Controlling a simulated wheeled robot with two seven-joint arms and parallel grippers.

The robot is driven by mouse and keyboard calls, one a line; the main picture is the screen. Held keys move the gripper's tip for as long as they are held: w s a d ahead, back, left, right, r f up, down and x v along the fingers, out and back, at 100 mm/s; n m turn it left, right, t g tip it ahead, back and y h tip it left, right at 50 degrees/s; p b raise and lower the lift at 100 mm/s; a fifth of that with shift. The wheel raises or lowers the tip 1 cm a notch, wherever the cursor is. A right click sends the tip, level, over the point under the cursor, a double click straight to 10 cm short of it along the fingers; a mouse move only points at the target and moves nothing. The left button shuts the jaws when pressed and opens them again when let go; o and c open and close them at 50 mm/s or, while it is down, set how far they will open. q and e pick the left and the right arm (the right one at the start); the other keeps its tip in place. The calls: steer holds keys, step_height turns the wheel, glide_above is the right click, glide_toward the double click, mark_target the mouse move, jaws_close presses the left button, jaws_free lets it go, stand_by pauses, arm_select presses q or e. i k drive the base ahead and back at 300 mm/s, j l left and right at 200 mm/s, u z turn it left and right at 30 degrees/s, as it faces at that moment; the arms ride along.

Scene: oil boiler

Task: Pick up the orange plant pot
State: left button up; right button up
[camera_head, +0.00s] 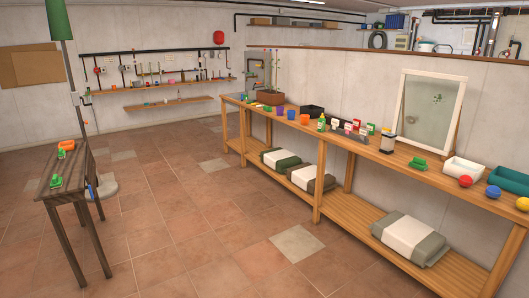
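A small orange pot (304,119) stands upright on the top of the long wooden bench (340,139), towards its far end. A blue pot (291,115) and a purple pot (280,112) stand beside it on its left. An orange object (66,146) lies on the small dark table (62,172) at the left; its exact shape is too small to tell. Neither of my grippers shows in the head view, so nothing is seen held.
A brown planter (270,97) and a black tray (312,111) stand near the pots. Bottles and small boxes (354,126) are to their right, then a framed panel (430,110) leaning on the wall. The tiled floor (190,225) between the tables is clear.

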mark_target(304, 118)
steer(key=i+u, duration=0.35)
steer(key=i, duration=1.65)
